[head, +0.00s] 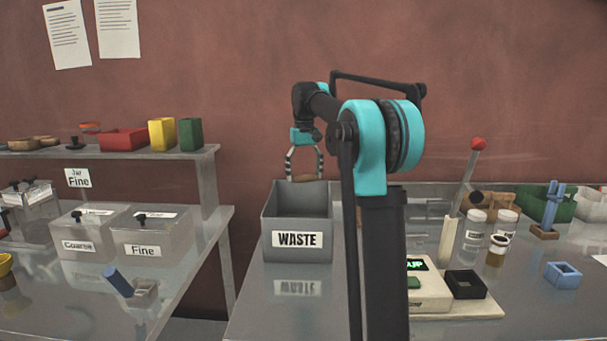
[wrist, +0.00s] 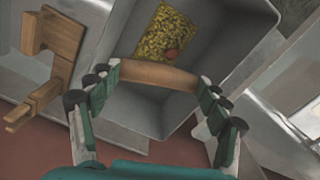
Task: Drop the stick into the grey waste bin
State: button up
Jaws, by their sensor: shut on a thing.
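The grey waste bin (head: 328,246), labelled WASTE, stands on the metal table in the middle of the head view. In the wrist view the bin (wrist: 228,51) lies below my gripper, with its inside visible. In the wrist view my gripper (wrist: 160,82) is shut on a brown wooden stick (wrist: 158,74), held crosswise between the fingertips over the bin opening. A yellow speckled patch and a small reddish-brown thing lie in the bin; I cannot tell exactly what they are.
A wooden stand (wrist: 55,62) is beside the bin in the wrist view. On the right table are a scale (head: 425,290), a lever with a red knob (head: 478,144) and jars (head: 475,228). Coarse and Fine containers (head: 150,237) stand on the left table.

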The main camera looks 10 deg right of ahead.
jog(key=shift+w+f, duration=0.25)
jog(key=shift+f, duration=2.8)
jog(key=o, duration=1)
notch_tip(320, 180, up, 12)
jog(key=shift+s, duration=0.1)
